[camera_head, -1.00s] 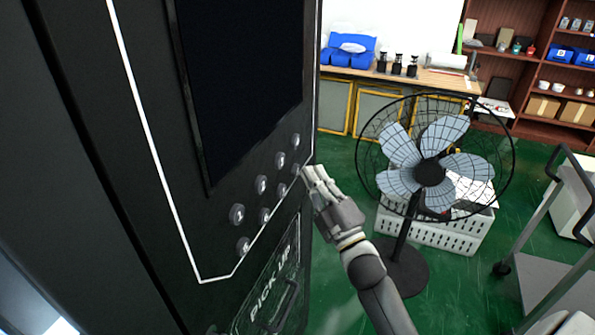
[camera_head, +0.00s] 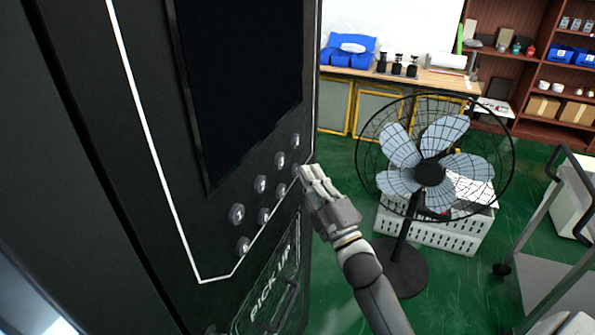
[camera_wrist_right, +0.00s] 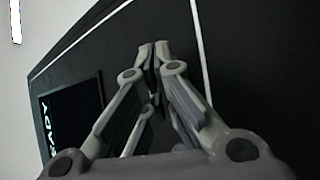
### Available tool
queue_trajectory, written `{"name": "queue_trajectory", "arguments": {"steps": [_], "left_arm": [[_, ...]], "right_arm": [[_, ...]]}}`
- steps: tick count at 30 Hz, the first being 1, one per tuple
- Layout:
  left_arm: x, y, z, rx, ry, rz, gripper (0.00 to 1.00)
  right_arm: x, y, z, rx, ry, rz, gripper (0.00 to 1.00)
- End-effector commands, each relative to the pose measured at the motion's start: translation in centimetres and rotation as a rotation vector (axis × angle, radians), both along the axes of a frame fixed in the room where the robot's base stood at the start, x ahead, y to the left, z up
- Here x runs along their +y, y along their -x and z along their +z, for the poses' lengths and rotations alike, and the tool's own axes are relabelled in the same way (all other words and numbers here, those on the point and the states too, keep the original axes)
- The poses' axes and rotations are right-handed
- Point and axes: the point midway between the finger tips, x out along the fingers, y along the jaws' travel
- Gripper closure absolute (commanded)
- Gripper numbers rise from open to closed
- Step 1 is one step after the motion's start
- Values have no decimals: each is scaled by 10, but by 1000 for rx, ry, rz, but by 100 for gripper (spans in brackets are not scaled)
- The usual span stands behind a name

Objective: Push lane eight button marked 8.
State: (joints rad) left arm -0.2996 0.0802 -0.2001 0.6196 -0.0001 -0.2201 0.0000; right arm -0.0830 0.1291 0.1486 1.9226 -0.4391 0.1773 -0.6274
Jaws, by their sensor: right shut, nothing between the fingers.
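The black vending machine (camera_head: 140,200) fills the left of the head view, with two slanting rows of round silver buttons. The button marked 1 (camera_head: 237,214) is at the near end of the upper row. The far button of the lower row (camera_head: 296,170) is partly hidden behind my right fingertips, and its number cannot be read. My right gripper (camera_head: 306,171) is shut and empty, its tips at this button; whether they touch it cannot be told. In the right wrist view, the closed fingertips (camera_wrist_right: 153,47) point at the black panel, and no button is visible there.
A dark screen (camera_head: 245,80) sits above the buttons, and a PICK UP hatch (camera_head: 270,290) below them. A standing fan (camera_head: 430,172) and a white crate (camera_head: 440,236) are right of my right arm. A cart (camera_head: 560,260) stands at far right. Green floor lies between.

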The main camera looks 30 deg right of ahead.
Motion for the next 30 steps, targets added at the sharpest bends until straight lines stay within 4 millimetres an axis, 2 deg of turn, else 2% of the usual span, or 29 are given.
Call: {"name": "queue_trajectory", "arguments": {"steps": [14, 30], "left_arm": [[0, 0, 0, 0, 0, 0, 60], [0, 0, 3, 0, 0, 0, 60]], "right_arm": [[2, -1, 0, 0, -1, 1, 100], [-9, 11, 1, -1, -1, 1, 100]]}}
